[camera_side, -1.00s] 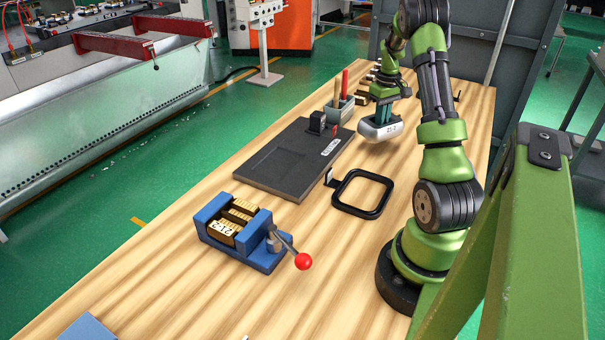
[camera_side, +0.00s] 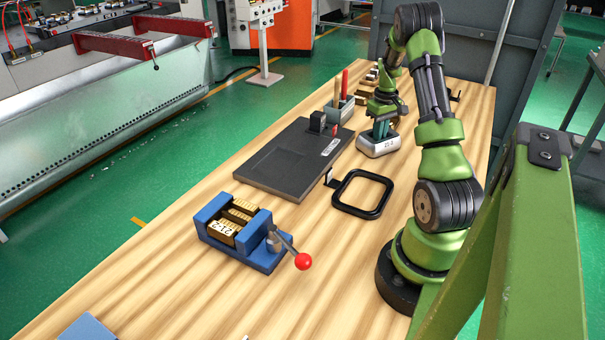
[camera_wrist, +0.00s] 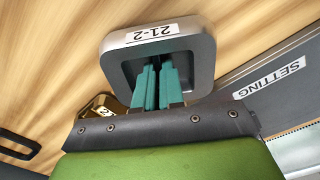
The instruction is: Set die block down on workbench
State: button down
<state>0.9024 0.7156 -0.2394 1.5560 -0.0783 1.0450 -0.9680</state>
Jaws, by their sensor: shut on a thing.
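The die block is a silver-grey, round-cornered block with a hollow top and a white label reading 21-2. In the side view the die block (camera_side: 379,149) is at the workbench's (camera_side: 330,270) far part, right of the dark plate; its underside looks at or very near the wood, but I cannot tell if it touches. My gripper (camera_side: 382,130) is above it, teal fingers reaching down into the hollow. In the wrist view my gripper (camera_wrist: 157,85) is shut inside the hollow of the die block (camera_wrist: 203,50); the gripped part is hidden.
A dark plate (camera_side: 280,170) labelled SETTING in the wrist view (camera_wrist: 228,105) lies left of the block. A black square frame (camera_side: 339,205) lies nearer. A blue fixture (camera_side: 262,258) with brass blocks and a red-knobbed lever stands front left. A tool holder (camera_side: 341,110) stands behind.

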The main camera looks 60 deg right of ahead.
jog(key=shift+r, duration=0.1)
jog(key=c, duration=1.5)
grip_release()
jog(key=shift+r, duration=2.2)
jog(key=o, duration=0.6)
